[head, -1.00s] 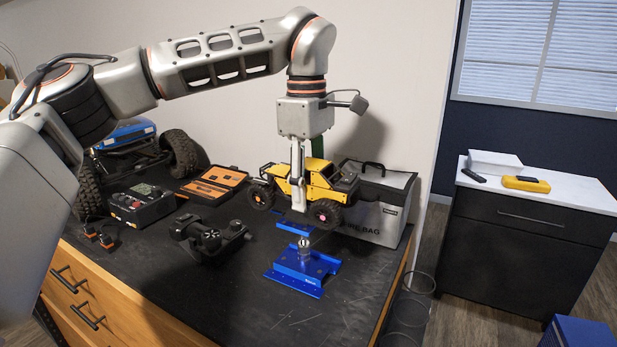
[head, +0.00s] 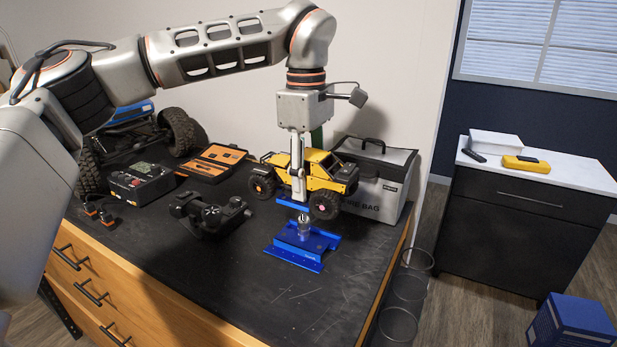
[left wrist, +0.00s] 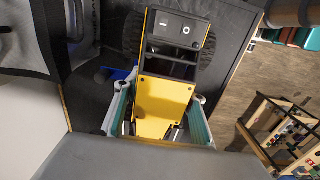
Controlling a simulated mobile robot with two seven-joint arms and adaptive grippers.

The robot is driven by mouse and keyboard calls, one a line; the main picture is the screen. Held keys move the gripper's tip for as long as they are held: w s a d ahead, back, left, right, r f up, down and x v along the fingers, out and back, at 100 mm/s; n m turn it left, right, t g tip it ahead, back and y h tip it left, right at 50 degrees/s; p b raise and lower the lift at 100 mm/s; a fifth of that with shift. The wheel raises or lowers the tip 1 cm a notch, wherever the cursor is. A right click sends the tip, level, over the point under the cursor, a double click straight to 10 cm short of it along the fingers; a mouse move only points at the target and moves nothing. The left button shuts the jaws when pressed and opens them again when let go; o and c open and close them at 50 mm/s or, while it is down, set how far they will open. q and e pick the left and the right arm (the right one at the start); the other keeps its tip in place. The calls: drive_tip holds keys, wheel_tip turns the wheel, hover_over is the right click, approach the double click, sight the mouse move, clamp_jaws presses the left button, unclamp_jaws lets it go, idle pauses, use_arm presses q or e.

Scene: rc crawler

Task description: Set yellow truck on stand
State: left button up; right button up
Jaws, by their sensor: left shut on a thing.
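The yellow truck (head: 325,170), with black wheels, is in my left gripper (head: 299,195), which is shut on its body from above. The truck hangs above and behind the blue stand (head: 297,250), apart from its upright metal post. The stand sits on the black bench top; part of its blue rear shows below the truck. In the left wrist view, the truck (left wrist: 165,95) lies between the two fingers (left wrist: 160,120), with a bit of blue (left wrist: 118,74) beside it. My right gripper is not in view.
A grey and black bag (head: 385,185) stands close behind the truck. A black device (head: 208,214), an open orange tool case (head: 212,161), a black charger box (head: 142,183) and a large blue vehicle (head: 130,112) are to the left. The bench front is clear.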

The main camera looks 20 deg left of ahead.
use_arm(q)
drive_tip(key=shift+f, duration=0.2)
idle(0.3)
drive_tip(key=o, duration=1.5)
wheel_tip(320, 180, up, 12)
drive_tip(key=shift+a, duration=0.15)
